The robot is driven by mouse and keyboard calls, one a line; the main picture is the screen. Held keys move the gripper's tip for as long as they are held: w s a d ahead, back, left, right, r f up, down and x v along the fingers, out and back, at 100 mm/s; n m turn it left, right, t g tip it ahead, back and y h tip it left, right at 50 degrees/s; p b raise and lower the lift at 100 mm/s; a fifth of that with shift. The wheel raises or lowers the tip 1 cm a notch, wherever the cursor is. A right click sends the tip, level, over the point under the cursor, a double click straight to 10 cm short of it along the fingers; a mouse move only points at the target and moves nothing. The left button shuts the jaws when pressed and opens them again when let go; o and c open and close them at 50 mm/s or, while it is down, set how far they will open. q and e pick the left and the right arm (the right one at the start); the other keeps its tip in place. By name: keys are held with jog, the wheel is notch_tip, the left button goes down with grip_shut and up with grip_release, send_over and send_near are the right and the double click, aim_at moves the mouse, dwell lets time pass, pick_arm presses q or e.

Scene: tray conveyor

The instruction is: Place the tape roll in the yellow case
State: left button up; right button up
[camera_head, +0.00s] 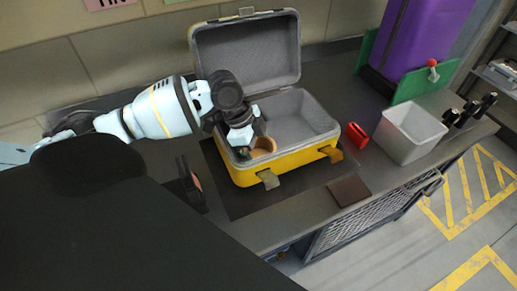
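The yellow case (290,161) stands open on the dark bench, its grey-lined lid tipped back behind it. A tan roll, seemingly the tape roll (264,146), is in the left part of the case near the front wall. My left gripper (243,151) points down inside the case, right beside the roll's left side. Its fingers are small and partly hidden, so I cannot tell whether they are open, shut or touching the roll. My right gripper is not in view.
A red object (357,135) and a pale bin (409,133) stand right of the case. A flat brown square (348,191) lies in front. A dark upright object (190,185) stands left of the case. A purple block (420,35) and green panel (424,82) are at back right.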

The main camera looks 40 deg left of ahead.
pick_arm(q)
jog(key=p+v, duration=0.1)
jog(key=v, duration=1.1)
dwell(1.0)
